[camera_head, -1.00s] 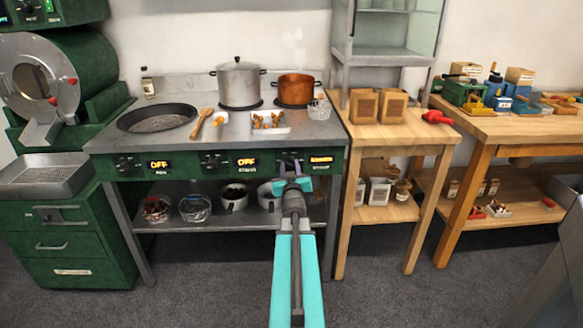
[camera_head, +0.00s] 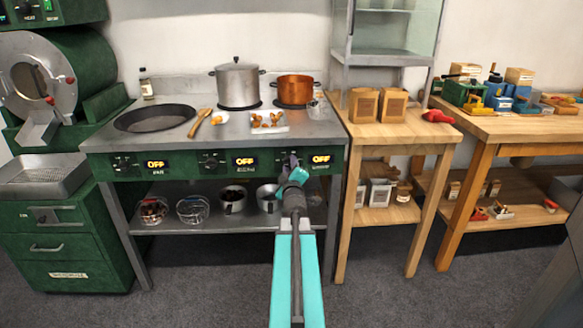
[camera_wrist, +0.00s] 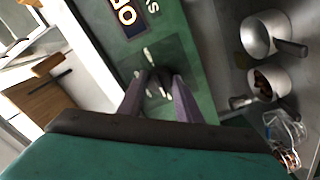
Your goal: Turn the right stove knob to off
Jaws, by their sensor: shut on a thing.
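My gripper (camera_head: 294,168) is at the right end of the stove's green front panel, shut on the right stove knob. In the wrist view, the two dark fingers of my gripper (camera_wrist: 160,92) close around the right knob (camera_wrist: 152,84), which they partly hide. The right display (camera_head: 321,159) beside the knob reads OFF. The middle display (camera_head: 245,161) and left display (camera_head: 156,164) also read OFF. A copper pot (camera_head: 295,90) stands on the right burner.
A steel pot (camera_head: 238,84) stands on the middle burner and a wide pan (camera_head: 155,118) at the left. A tray with chestnuts (camera_head: 268,130) lies near the front edge. Pots and bowls sit on the shelf (camera_head: 170,223) below. A wooden table (camera_head: 400,135) stands close on the right.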

